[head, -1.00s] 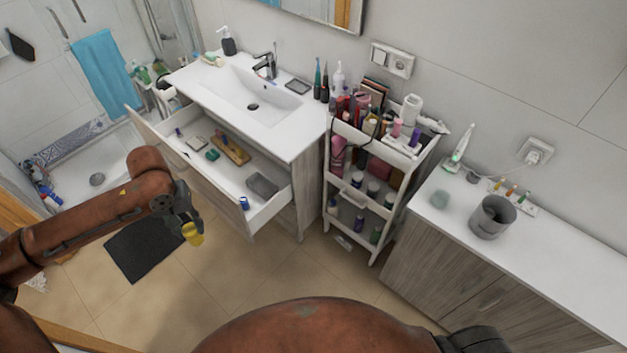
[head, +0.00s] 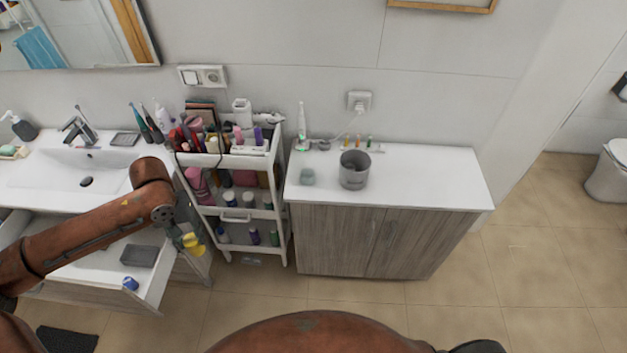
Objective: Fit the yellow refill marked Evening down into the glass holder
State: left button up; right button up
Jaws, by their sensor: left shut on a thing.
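My left gripper (head: 186,238) is shut on the yellow refill (head: 194,246) and holds it in the air, in front of the cart's left side and above the floor. The refill is small in the head view, and any marking on it cannot be read. A small, pale greenish glass holder (head: 308,177) stands on the white top of the wooden cabinet, to the right of the refill and apart from it. Its inside is too small to make out. My right gripper is not in view.
A grey bin (head: 354,170) stands just right of the glass holder. An upright toothbrush (head: 302,128) is behind it. The crowded white cart (head: 228,216) stands left of the cabinet (head: 390,240). An open drawer (head: 155,282) is at the left. The cabinet top's right part is clear.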

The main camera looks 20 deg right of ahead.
aim_at(308, 176)
jog(key=z, duration=2.1)
jog(key=i, duration=1.55)
jog(key=u, duration=2.1)
jog(key=i, duration=0.5)
